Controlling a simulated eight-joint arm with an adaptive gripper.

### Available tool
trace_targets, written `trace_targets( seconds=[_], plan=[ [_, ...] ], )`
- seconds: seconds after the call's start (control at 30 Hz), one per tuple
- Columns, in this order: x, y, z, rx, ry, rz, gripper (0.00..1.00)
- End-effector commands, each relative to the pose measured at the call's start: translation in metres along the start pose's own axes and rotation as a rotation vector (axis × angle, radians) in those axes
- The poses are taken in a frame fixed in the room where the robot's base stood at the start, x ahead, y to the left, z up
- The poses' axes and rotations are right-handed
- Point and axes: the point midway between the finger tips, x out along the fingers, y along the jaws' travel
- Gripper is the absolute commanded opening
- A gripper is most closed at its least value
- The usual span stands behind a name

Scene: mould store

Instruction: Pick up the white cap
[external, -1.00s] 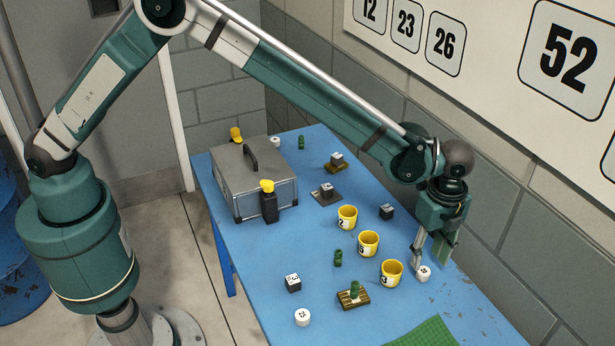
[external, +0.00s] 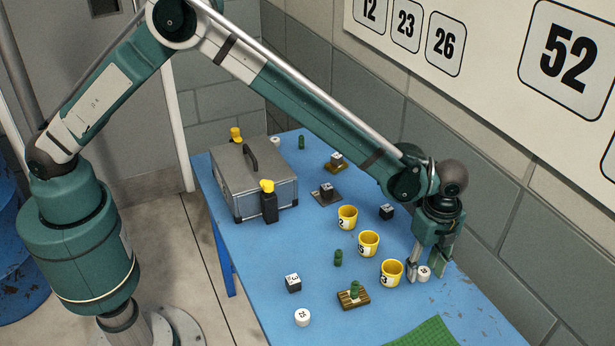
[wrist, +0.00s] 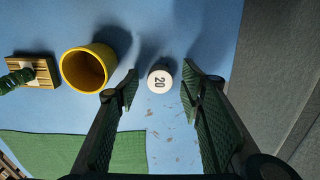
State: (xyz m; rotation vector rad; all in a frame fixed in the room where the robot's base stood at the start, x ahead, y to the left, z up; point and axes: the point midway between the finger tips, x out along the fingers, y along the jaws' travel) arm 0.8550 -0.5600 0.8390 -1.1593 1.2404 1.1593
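A round white cap (external: 424,273) stands on the blue table (external: 300,250) just right of the nearest yellow cup. In the wrist view the white cap (wrist: 160,80), marked 20, lies at the far end of the gap between the fingers. My gripper (external: 427,275) is open, its fingers pointing down around or very close to the cap; the wrist view shows the open gripper (wrist: 158,88) with nothing between its pads but the view of the cap. I cannot tell whether a finger touches it. Another white cap (external: 303,317) sits near the table's front left edge.
The yellow cup (external: 391,273) stands close left of my gripper, with more yellow cups (external: 368,243) behind. A wooden pallet (external: 352,298) with a green piece and a green mat (external: 425,333) lie nearer. The grey toolbox (external: 253,178) is far left. The wall is right.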

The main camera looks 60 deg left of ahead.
Motion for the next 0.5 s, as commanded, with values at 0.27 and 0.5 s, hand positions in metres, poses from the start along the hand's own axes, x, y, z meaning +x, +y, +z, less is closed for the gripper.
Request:
trace_targets(
  seconds=[0.27,0.5],
  plan=[
    [-0.0001,-0.0001,0.0,0.0,0.0,0.0,0.29],
    [-0.0001,-0.0001,-0.0001,0.0,0.0,0.0,0.15]
  ],
)
